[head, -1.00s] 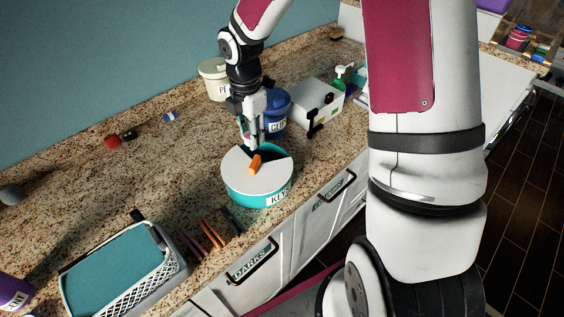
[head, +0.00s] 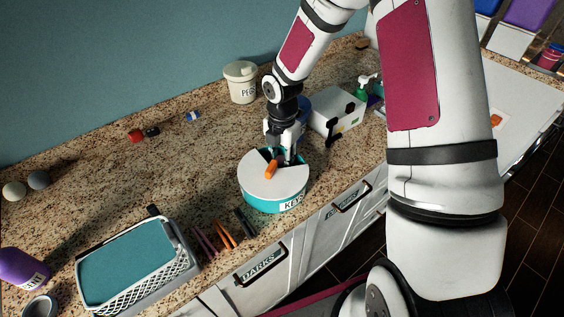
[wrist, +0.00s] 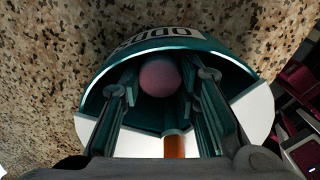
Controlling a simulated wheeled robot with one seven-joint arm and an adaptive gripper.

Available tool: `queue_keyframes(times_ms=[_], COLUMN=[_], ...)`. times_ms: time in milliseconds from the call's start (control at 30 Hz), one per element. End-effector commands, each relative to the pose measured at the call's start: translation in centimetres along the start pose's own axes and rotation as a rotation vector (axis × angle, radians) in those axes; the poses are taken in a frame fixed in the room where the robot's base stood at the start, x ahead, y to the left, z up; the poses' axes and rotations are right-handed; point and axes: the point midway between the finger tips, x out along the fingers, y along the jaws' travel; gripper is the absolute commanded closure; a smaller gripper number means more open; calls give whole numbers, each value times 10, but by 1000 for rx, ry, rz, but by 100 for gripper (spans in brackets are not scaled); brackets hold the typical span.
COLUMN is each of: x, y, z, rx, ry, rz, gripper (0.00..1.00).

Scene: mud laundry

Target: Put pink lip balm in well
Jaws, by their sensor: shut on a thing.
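The pink lip balm (wrist: 159,76) is a round pink ball between my fingers in the wrist view; in the head view it is hidden. My gripper (head: 286,160) is shut on it and reaches into the open wedge of a round teal tub (head: 262,198) with a white partial lid (head: 262,180). The wrist view shows the tub's teal wall (wrist: 215,52) curving around the ball and fingers, so the ball is inside the opening. I cannot tell whether it touches the bottom. An orange handle (head: 271,170) sits on the lid beside the opening.
A white box (head: 335,112) and a blue tub partly behind my arm stand behind the teal tub. A grey basket (head: 180,262) with a teal top and several pens (head: 222,233) lie to the left.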

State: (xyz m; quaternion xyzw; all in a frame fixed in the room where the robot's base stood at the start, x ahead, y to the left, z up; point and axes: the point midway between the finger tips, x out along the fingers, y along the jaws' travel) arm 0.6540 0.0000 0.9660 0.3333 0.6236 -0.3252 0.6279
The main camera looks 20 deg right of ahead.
Motion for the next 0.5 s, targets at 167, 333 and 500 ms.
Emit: queue_keyframes(times_ms=[167,333,500], x=[17,17,19], y=[-1,0,0], z=[0,0,0], rx=[0,1,1], ry=[0,-1,-1], rz=[-1,-1,-1], gripper=[87,87,66])
